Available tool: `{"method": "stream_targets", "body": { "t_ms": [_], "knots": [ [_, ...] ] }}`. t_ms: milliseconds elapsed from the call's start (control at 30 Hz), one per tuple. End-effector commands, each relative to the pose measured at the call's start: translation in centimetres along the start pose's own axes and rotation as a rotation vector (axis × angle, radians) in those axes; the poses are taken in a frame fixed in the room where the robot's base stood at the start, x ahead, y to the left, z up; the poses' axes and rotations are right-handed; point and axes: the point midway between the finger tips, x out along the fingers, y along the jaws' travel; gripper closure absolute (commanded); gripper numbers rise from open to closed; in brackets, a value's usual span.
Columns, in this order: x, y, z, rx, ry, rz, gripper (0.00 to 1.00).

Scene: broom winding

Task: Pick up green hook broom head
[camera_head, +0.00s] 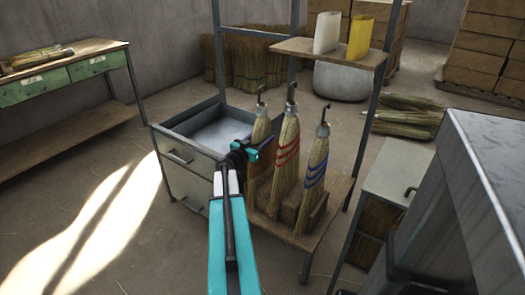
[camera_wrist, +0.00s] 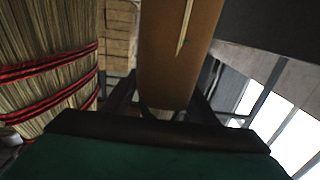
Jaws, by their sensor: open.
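Three broom heads stand upright in a wooden rack in the head view. The leftmost (camera_head: 261,127) has a dark hook on top. Its lower part is hidden behind my gripper and a wooden board, and no green band shows. My gripper (camera_head: 249,154) is open just in front of it. In the wrist view, a brown wooden piece (camera_wrist: 175,45) with a straw on it appears between the open fingers (camera_wrist: 165,98); I cannot tell whether they touch it. No green broom head can be made out there.
The red-banded broom head (camera_head: 286,157) stands close on the right and fills the left of the wrist view (camera_wrist: 48,85). The blue-banded one (camera_head: 316,165) is farther right. A drawer cabinet (camera_head: 180,158) stands left, and a shelf post (camera_head: 365,135) right.

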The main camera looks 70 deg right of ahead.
Motion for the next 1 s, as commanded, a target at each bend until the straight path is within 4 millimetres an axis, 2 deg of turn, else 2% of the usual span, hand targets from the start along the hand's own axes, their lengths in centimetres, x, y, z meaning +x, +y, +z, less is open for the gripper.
{"method": "stream_targets", "body": {
  "t_ms": [167,400,500,1000],
  "knots": [
    [0.0,0.02,0.01,0.0,0.0,0.0,0.47],
    [0.01,0.03,0.01,0.0,0.0,0.0,0.88],
    [0.01,0.04,0.02,0.0,0.0,0.001,1.0],
    [0.02,0.06,0.02,0.0,0.0,0.001,1.0]
  ]
}}
